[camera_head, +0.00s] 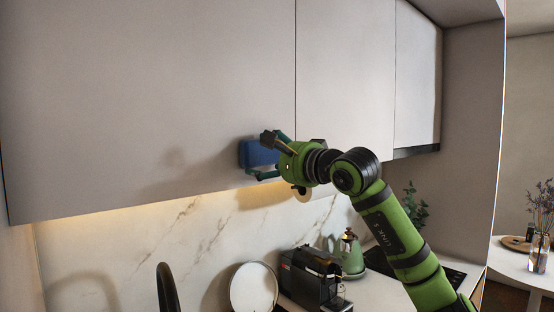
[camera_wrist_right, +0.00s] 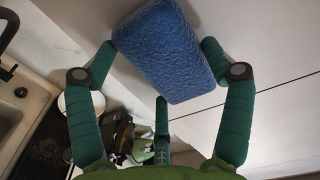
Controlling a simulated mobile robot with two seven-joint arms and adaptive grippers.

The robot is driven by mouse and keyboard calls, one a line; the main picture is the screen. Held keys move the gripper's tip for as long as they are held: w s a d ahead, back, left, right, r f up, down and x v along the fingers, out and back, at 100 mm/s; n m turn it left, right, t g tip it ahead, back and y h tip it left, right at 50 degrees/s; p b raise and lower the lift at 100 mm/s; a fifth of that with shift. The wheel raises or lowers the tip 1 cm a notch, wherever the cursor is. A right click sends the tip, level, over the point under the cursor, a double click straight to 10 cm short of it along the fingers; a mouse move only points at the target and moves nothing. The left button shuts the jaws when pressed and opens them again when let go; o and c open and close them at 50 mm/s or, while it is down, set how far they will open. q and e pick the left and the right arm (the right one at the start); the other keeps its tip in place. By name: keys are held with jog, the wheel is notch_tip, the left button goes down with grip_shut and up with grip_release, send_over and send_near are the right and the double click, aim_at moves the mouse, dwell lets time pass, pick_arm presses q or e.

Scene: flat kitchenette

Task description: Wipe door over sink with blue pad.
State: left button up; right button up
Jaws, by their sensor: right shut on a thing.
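The blue pad (camera_head: 257,154) is held by my right gripper (camera_head: 268,157) against or very near the lower part of the left cabinet door (camera_head: 150,90). In the right wrist view the pad (camera_wrist_right: 165,50) sits between the fingers of my right gripper (camera_wrist_right: 160,60), which are shut on it. The pad is tilted in that view, and the pale door surface (camera_wrist_right: 260,40) lies behind it. I cannot tell for certain whether the pad touches the door. The sink (camera_wrist_right: 20,110) shows at the left of the wrist view with a dark faucet. My left gripper is not in view.
Below the cabinets, the counter holds a white round plate (camera_head: 254,287), a black coffee machine (camera_head: 312,277) and a green kettle (camera_head: 347,254). A dark faucet (camera_head: 167,288) rises at the lower left. A round table (camera_head: 520,262) stands at the far right.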

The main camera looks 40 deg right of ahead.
aim_at(250, 148)
jog(key=shift+s+a, duration=0.2)
jog(key=shift+a, duration=2)
jog(key=shift+d+r+p, duration=0.1)
jog(key=shift+r+p, duration=1)
jog(key=shift+r, duration=0.2)
jog(key=shift+w+d, duration=0.1)
jog(key=shift+d, duration=5.35)
jog(key=shift+a+f, duration=0.1)
jog(key=shift+a, duration=5.4)
